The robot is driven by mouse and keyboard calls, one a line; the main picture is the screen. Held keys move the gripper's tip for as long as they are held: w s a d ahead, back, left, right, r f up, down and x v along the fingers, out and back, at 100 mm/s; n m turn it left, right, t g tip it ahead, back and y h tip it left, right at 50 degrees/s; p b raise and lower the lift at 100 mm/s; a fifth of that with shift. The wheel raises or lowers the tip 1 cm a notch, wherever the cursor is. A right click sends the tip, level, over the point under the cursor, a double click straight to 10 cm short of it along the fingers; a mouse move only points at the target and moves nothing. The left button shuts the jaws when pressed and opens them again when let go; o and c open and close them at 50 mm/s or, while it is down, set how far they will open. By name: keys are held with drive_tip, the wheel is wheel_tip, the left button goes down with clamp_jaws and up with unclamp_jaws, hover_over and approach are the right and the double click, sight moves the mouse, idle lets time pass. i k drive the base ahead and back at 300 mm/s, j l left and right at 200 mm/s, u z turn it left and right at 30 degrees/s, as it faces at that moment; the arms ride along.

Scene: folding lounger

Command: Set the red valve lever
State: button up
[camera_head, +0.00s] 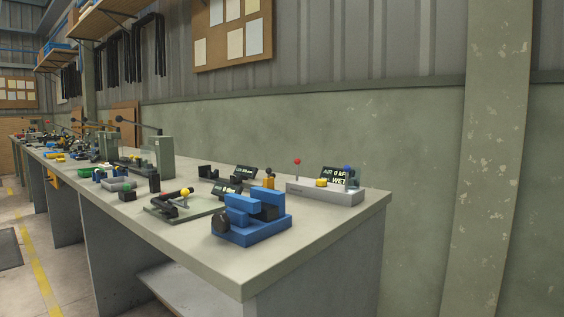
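A small red ball knob (297,162) tops a thin, near-upright lever on a grey box (322,192) near the right end of the long workbench. A yellow knob (321,183) sits low on the same box, right of the red lever. A blue knob (347,169) stands at the box's right end. A dark display (333,173) with light text, partly readable as "AIR" and "WET", stands behind the box and is partly covered by the blue-knobbed part. My gripper is not in view.
The workbench (255,277) runs away to the left. A blue vise (250,218) stands at its front right, before the grey box. A plate with a yellow-knobbed lever (184,193) lies left of it. A green pillar (490,140) stands right of the bench. Floor shows at left.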

sight(297, 161)
drive_tip(key=i+z, duration=0.2)
drive_tip(key=i, duration=0.25)
drive_tip(key=i+j+z, duration=0.2)
drive_tip(key=i, duration=0.3)
drive_tip(key=k+l, duration=0.1)
drive_tip(key=i, duration=0.1)
drive_tip(key=j, duration=0.05)
